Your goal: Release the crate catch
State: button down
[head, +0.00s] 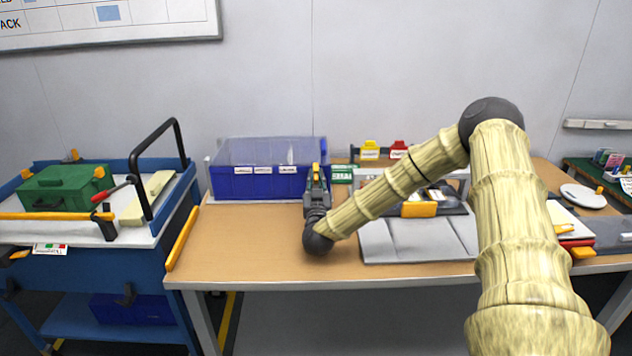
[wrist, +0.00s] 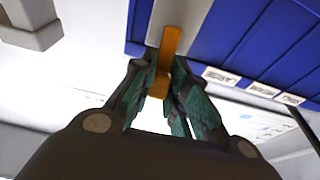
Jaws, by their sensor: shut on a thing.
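The blue crate (head: 232,184) stands at the back left of the table, with a translucent cover and white labels along its front. Its blue front also shows in the wrist view (wrist: 225,45). An orange catch (wrist: 171,40) stands at the crate's front edge in the wrist view. My gripper (wrist: 163,75) has its two fingers closed around the catch's lower part. In the head view my gripper (head: 317,182) is at the crate's right front, pointing towards the back, with a bit of orange between the fingers. The fingers hide part of the catch.
A blue cart (head: 75,270) with a green box (head: 65,187) and a black hoop handle (head: 152,155) stands left. A grey tray (head: 385,240) lies right of my gripper, under my arm. Yellow (head: 370,150) and red (head: 398,149) holders stand behind. The table's front left is clear.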

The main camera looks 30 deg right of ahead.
jog(key=c, duration=1.4)
grip_release()
jog(key=shift+d, duration=0.1)
jog(key=shift+c, duration=0.2)
jog(key=shift+s, duration=0.1)
jog(key=shift+s+a+f, duration=0.1)
jog(key=shift+s+a, duration=0.1)
jog(key=s+a, duration=0.6)
jog(key=s, duration=0.4)
jog(key=shift+s+a, duration=0.25)
jog(key=shift+s, duration=0.1)
